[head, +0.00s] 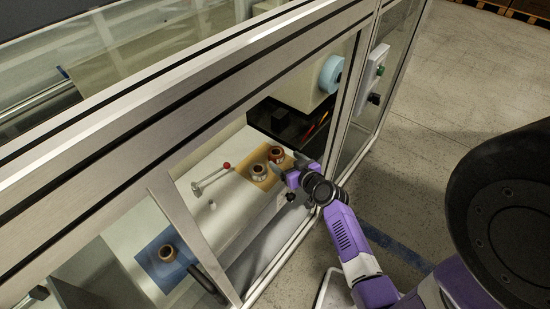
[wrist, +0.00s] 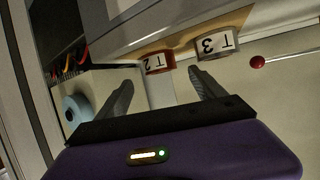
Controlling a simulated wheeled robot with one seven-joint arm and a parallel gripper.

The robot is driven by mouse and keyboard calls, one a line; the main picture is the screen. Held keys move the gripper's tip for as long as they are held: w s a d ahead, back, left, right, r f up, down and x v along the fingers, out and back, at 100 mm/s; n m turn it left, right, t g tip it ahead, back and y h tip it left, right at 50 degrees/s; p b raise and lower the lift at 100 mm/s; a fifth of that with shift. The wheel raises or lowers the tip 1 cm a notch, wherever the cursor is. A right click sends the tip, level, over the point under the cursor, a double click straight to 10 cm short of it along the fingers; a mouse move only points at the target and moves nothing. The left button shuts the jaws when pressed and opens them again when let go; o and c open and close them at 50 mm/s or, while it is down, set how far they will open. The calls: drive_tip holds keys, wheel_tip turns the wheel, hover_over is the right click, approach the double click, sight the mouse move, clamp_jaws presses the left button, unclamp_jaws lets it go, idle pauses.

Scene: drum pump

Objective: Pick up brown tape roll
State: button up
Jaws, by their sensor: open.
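A reddish-brown roll labelled T 2 (head: 276,154) stands on a tan mat (head: 244,163) inside the enclosure. It also shows in the wrist view (wrist: 159,63), just beyond my fingertips and roughly between them. A paler roll labelled T 3 (head: 258,172) stands beside it; the wrist view shows it right of my fingers (wrist: 222,46). Another roll with a brown top (head: 167,253) sits on a blue mat (head: 150,262) at lower left. I cannot tell for sure which is the brown one. My gripper (head: 287,165) is open and empty, reaching through the opening, also in the wrist view (wrist: 161,78).
A metal lever with a red knob (head: 226,166) stands left of the rolls. A metal frame post (head: 190,232) separates the two mats.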

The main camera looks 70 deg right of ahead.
sight(276, 153)
drive_tip(key=shift+b+x, duration=0.45)
drive_tip(key=shift+x, duration=3.45)
drive_tip(key=c, duration=1.6)
drive_tip(key=shift+r, duration=0.1)
